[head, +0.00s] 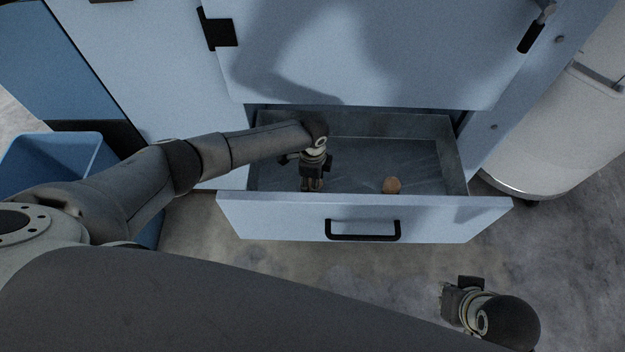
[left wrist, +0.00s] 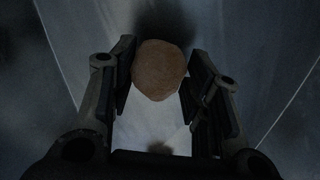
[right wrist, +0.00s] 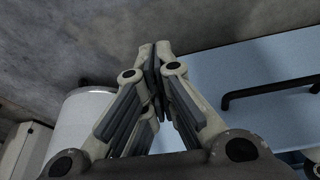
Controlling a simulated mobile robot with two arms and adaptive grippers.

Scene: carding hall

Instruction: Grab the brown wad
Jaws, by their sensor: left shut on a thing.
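A brown, roundish wad (left wrist: 160,70) sits between the fingertips of my left gripper (left wrist: 160,80), which is shut on it. In the head view my left gripper (head: 313,184) reaches down into the open drawer, and only a sliver of this wad (head: 319,185) shows beside the fingers. A second brown wad (head: 392,185) lies on the drawer floor to the right, apart from the gripper. My right gripper (head: 447,292) is outside the drawer at lower right; in the right wrist view its fingertips (right wrist: 155,50) meet with nothing between them.
The metal drawer (head: 365,217) is pulled out, with a black handle (head: 362,237) on its pale blue front. A blue bin (head: 110,152) stands at left. A white cylindrical container (head: 560,135) stands at right. Bare floor lies in front of the drawer.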

